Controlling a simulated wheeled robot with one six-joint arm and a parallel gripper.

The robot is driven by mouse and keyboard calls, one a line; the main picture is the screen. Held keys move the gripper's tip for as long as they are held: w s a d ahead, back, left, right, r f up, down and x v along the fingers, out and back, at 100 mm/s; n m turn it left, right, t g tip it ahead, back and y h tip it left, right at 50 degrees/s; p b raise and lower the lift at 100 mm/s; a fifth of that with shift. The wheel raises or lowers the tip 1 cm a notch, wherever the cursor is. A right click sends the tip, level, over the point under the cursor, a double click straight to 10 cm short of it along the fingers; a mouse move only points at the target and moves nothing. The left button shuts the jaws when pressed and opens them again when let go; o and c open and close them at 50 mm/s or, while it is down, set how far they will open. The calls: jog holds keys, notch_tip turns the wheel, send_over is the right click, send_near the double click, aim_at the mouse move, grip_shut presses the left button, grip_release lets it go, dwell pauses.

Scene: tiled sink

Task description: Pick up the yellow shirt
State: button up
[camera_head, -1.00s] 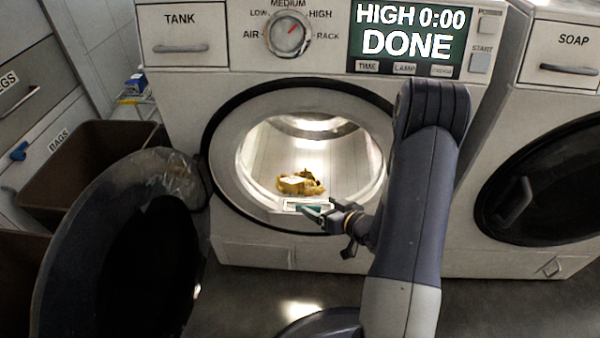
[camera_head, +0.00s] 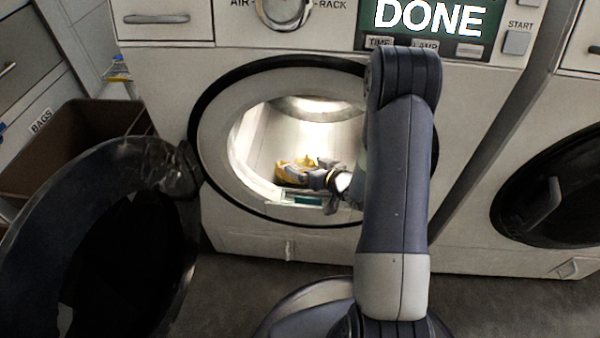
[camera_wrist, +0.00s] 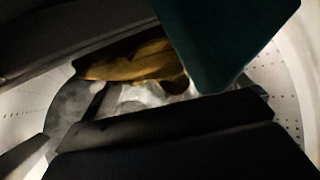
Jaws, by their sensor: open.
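The yellow shirt (camera_head: 289,166) lies crumpled on the floor of the lit dryer drum, inside the round opening. In the wrist view the shirt (camera_wrist: 140,62) is a mustard-yellow heap with a pale part below it, partly hidden by dark gripper parts. My gripper (camera_head: 307,181) has entered the drum opening from the right and is at the near right side of the shirt. It is open, with no cloth clearly held. I cannot tell whether a finger touches the shirt. The dryer (camera_head: 245,232) has its opening uncovered.
The dark round door (camera_head: 95,250) stands swung open at the left. The drum's rim (camera_head: 208,150) surrounds my gripper. A green-and-white plate (camera_head: 306,199) lies at the lower lip. A brown bin (camera_head: 75,135) stands behind the door; a second machine (camera_head: 480,200) is at the right.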

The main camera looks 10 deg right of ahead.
jog(key=c, duration=1.2)
jog(key=shift+r, duration=0.15)
